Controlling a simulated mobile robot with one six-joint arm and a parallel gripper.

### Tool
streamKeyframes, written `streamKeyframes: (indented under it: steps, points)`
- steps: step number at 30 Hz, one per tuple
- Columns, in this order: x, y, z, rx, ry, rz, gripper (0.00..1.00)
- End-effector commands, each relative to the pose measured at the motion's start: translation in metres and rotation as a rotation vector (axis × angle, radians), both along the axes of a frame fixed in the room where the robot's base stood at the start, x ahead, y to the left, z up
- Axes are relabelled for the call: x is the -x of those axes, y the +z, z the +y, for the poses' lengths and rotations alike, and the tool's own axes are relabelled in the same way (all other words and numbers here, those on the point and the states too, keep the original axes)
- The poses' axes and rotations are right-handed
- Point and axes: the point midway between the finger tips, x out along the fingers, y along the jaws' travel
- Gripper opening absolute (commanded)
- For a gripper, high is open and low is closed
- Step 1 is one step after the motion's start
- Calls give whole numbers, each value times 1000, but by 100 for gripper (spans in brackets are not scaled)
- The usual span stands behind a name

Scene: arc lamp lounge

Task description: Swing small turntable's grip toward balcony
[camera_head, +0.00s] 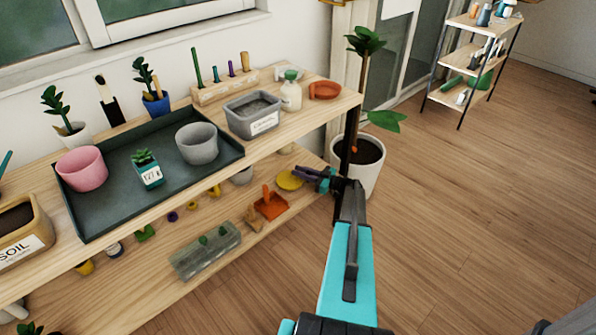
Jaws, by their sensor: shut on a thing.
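A small round yellow disc (290,181), which looks like the small turntable, lies on the lower shelf near its right end. My gripper (303,173) reaches in from the right at the disc's right edge. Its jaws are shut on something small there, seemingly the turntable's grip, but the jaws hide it. The glass balcony door (411,52) stands at the back, to the right of the shelf and beyond the potted plant.
A tall plant in a white pot (373,178) stands close behind my gripper. An orange dustpan-like scoop (270,205) lies left of the disc. The wooden floor (470,220) at right is clear.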

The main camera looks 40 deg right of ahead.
Motion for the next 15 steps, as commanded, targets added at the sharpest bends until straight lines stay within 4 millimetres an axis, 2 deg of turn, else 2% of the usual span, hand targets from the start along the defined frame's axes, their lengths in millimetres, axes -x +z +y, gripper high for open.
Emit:
streamKeyframes:
  steps: [1,4,5,8,15]
  points:
    - [4,0,-6,3,-12,1,0]
    - [2,0,-4,3,-10,1,0]
    - [1,0,-4,3,-10,1,22]
    - [-1,0,-1,3,-6,1,37]
    - [-4,0,4,1,2,1,37]
